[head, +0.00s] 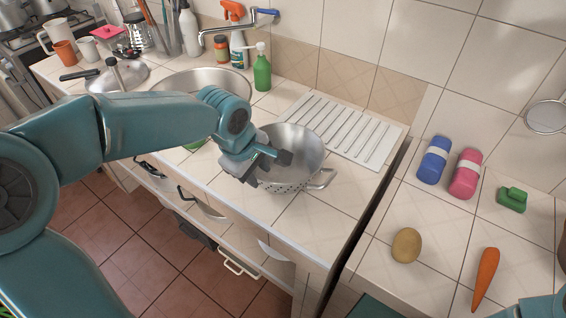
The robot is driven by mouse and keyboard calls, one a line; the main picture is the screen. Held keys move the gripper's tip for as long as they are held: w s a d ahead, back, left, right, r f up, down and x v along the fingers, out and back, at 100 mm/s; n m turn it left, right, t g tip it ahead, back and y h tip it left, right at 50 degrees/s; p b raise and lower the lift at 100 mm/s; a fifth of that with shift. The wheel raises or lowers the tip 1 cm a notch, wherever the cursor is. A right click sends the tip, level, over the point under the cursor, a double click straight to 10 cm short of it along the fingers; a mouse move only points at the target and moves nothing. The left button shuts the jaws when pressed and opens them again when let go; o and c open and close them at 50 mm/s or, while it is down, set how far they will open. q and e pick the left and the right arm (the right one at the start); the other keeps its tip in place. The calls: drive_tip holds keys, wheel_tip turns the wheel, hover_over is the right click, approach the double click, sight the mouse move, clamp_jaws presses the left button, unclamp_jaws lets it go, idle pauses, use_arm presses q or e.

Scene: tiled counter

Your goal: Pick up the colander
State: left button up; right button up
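The metal colander (300,144) stands upright on the tiled counter, in front of the ribbed drainboard. Its right handle (322,180) shows and sticks out to the right; its left handle is hidden behind my gripper. My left gripper (264,169) is at the colander's left rim. Its dark fingertips look apart, one over the bowl's inside and one outside the wall. I cannot tell whether they touch the metal. My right gripper is not in view; only a bit of teal arm shows at the bottom right edge.
The sink basin (215,78) lies behind my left arm, with a green soap bottle (262,73) and spray bottle (237,45) behind it. A gap separates the counters.

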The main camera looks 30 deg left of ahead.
sight(260, 179)
use_arm(q)
drive_tip(key=x, duration=0.4)
drive_tip(key=shift+s+a, duration=0.1)
drive_tip(key=shift+s, duration=0.05)
drive_tip(key=shift+w+f, duration=0.25)
drive_tip(key=shift+f, duration=0.25)
drive_tip(key=shift+s+r, duration=0.1)
drive_tip(key=shift+c, duration=0.4)
clamp_jaws()
